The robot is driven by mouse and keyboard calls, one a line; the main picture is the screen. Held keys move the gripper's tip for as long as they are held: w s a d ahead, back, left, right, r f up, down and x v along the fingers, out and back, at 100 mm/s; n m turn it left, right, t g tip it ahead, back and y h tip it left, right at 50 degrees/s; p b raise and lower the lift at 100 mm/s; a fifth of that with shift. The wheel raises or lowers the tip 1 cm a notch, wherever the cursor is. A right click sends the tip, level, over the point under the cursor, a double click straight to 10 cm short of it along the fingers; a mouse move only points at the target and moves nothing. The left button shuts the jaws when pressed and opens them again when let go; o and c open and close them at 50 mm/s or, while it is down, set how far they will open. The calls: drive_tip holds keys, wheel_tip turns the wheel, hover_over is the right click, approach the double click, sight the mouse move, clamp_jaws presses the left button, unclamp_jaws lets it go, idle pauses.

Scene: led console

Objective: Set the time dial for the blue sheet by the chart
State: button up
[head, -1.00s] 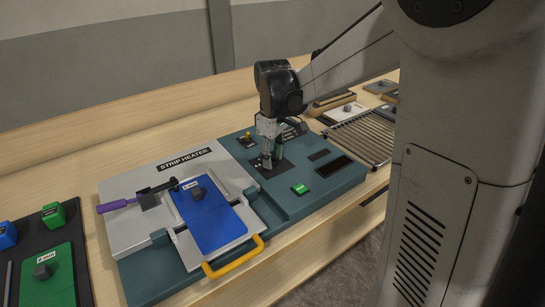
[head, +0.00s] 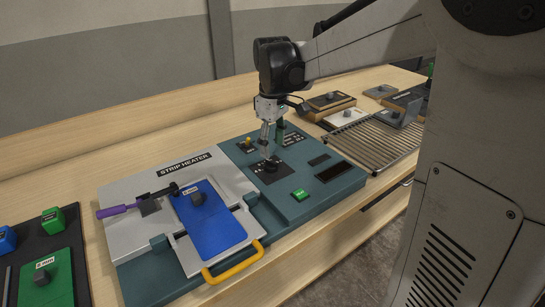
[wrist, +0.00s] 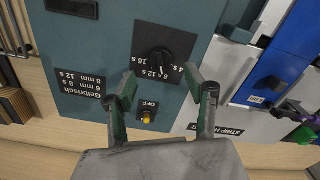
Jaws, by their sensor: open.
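The black time dial (head: 270,166) sits on the teal panel right of the strip heater's sheet bed. In the wrist view the dial (wrist: 160,60) shows upside down, with second marks around it; I cannot tell its setting surely. My gripper (head: 267,152) is above the dial, fingers apart and holding nothing. In the wrist view the green-tipped fingers of my gripper (wrist: 163,86) stand to either side, with the dial beyond them. The small black chart (wrist: 82,85) lists millimetres and seconds. The blue sheet (head: 212,222) lies on the heater bed and has a dark knob and small label.
A yellow button (wrist: 147,118) with an OFF label is near the dial. A green button (head: 300,194) and dark display (head: 333,173) are on the panel. A purple-handled lever (head: 120,210) and yellow handle (head: 235,262) are on the heater. A slatted rack (head: 372,143) is at right.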

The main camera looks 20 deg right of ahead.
sight(273, 162)
drive_tip(key=shift+r, duration=2.8)
drive_tip(key=s+a+f+m+t, duration=0.2)
drive_tip(key=s+a+m+t, duration=0.1)
drive_tip(key=s, duration=0.7)
drive_tip(key=s+a+f+m+t, duration=0.3)
drive_tip(key=s+a+t, duration=0.1)
drive_tip(key=s, duration=0.7)
drive_tip(key=shift+s+a+m, duration=0.3)
drive_tip(key=shift+a, duration=0.2)
